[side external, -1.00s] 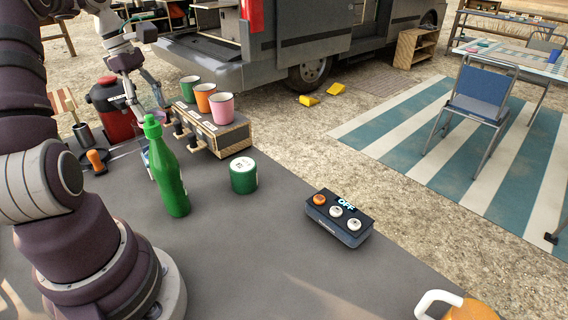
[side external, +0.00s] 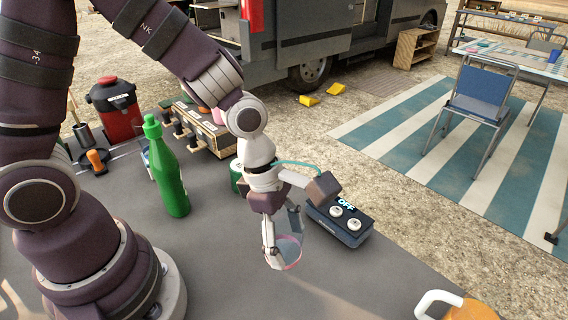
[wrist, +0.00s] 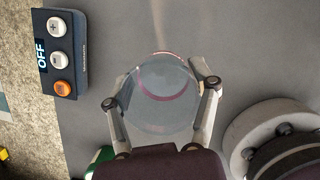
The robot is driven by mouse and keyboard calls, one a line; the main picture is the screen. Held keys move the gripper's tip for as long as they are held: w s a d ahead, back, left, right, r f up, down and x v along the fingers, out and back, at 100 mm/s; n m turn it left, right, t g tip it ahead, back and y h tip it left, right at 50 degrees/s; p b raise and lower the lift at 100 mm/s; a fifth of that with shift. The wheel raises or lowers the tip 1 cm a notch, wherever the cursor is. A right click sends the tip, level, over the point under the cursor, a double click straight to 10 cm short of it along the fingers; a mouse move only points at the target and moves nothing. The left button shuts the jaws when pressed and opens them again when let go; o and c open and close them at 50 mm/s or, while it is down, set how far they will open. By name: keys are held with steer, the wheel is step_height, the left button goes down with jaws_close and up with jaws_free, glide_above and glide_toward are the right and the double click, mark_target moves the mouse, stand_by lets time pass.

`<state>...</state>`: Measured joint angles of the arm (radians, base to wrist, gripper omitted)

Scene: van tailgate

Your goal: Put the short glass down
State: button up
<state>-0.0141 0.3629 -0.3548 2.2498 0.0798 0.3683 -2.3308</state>
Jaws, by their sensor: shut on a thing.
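The short glass (side external: 290,250) is clear with a pinkish rim band. It also shows in the wrist view (wrist: 160,95), seen from above. My gripper (side external: 285,240) is shut on it, with one finger on each side of the glass; it shows in the wrist view too (wrist: 162,108). The glass is over the grey table (side external: 230,285), in front of the control box. I cannot tell whether its base touches the table.
A dark control box (side external: 340,222) reading OFF stands just behind the glass. A green bottle (side external: 170,175) is to the left, and a green can (side external: 237,178) is partly hidden behind my gripper. An orange mug (side external: 468,308) is at the front right. The table's front middle is clear.

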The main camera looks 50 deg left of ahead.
steer(key=d, duration=0.1)
steer(key=s, duration=0.1)
steer(key=d, duration=0.1)
steer(key=shift+s+d+f, duration=0.15)
steer(key=shift+d+f, duration=0.15)
steer(key=w+d, duration=0.2)
steer(key=w, duration=0.2)
steer(key=w+d+f, duration=0.1)
steer(key=w+d, duration=0.2)
steer(key=w, duration=0.1)
steer(key=w+d, duration=0.3)
steer(key=w, duration=0.1)
steer(key=shift+w+d+f, duration=0.25)
steer(key=shift+w+f, duration=0.1)
steer(key=shift+f, duration=1.6)
steer(key=shift+f, duration=0.15)
steer(key=o, duration=1.2)
